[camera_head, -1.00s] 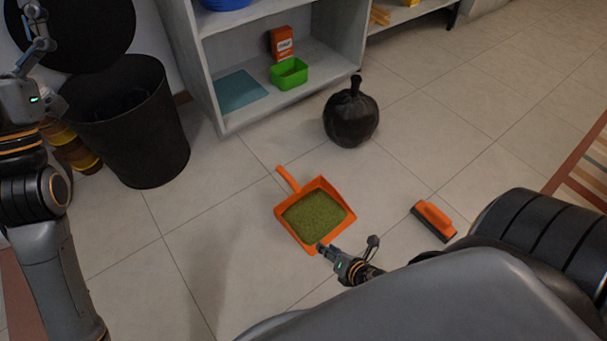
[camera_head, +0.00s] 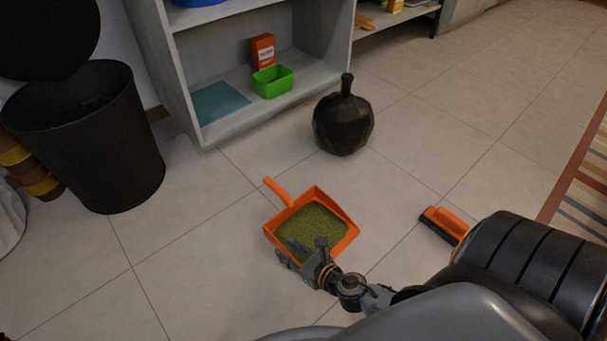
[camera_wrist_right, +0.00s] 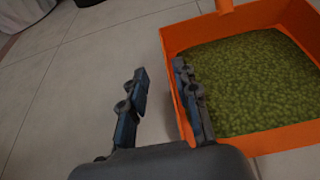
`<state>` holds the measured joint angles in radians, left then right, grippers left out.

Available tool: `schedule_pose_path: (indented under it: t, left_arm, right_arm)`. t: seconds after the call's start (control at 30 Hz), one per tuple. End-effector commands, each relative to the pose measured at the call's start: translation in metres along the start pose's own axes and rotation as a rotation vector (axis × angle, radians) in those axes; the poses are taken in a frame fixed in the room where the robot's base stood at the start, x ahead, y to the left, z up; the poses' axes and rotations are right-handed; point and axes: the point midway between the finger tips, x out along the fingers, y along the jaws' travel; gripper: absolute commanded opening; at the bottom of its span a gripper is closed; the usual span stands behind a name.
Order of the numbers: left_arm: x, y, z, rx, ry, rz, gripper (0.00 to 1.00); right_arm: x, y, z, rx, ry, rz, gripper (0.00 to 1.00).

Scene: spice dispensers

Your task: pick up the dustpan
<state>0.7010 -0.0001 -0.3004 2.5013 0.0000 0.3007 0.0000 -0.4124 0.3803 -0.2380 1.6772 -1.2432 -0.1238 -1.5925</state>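The orange dustpan (camera_head: 352,239) lies on the tiled floor, filled with green granular material (camera_head: 318,222). Its handle (camera_head: 277,190) points to the back left. My right gripper (camera_head: 298,254) is at the pan's near left side. In the right wrist view the gripper (camera_wrist_right: 160,92) is open. One finger is outside the pan's wall (camera_wrist_right: 172,65) and the other overlaps its inner side. A gap shows between the outer finger and the wall; whether the inner finger touches it I cannot tell. My left gripper is out of view.
An orange brush (camera_head: 446,221) lies to the right, close to my right arm. A dark apple-shaped object (camera_head: 343,124) stands behind the dustpan. A black bin (camera_head: 88,145) is at left and a grey shelf (camera_head: 176,90) at the back. The floor left of the dustpan is clear.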

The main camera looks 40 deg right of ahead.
Motion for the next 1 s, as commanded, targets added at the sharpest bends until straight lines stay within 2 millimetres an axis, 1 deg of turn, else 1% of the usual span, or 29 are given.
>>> schedule_pose_path:
  t: [0.03, 0.1, 0.33, 0.5, 0.63, 0.73, 0.93, 0.97, 1.0]
  left_arm:
    - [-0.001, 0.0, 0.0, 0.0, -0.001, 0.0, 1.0]
    - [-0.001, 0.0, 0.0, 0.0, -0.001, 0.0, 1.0]
    - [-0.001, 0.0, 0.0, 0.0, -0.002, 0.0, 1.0]
    - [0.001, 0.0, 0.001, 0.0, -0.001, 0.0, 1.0]
    - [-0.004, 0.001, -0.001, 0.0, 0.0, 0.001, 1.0]
    - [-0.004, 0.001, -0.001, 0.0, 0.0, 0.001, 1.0]
    - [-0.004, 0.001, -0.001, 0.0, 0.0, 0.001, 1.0]
    - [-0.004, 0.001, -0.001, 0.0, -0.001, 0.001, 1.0]
    - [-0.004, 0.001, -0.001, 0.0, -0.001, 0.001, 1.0]
  right_arm:
    - [0.01, 0.0, 0.0, 0.001, -0.001, 0.0, 0.3]
    - [0.018, 0.0, 0.0, 0.001, -0.001, 0.0, 0.3]
    - [0.033, -0.001, 0.002, 0.002, 0.0, 0.001, 0.3]
    - [0.058, -0.008, 0.009, 0.003, -0.001, -0.001, 0.3]
    - [0.074, -0.007, 0.006, 0.002, -0.001, 0.0, 0.3]
    - [0.079, -0.007, 0.006, 0.002, 0.001, 0.0, 0.3]
    - [0.079, -0.007, 0.006, 0.002, 0.001, 0.0, 0.3]
    - [0.079, -0.007, 0.006, 0.002, 0.001, 0.0, 0.26]
    - [0.079, -0.007, 0.006, 0.002, 0.001, 0.0, 0.18]
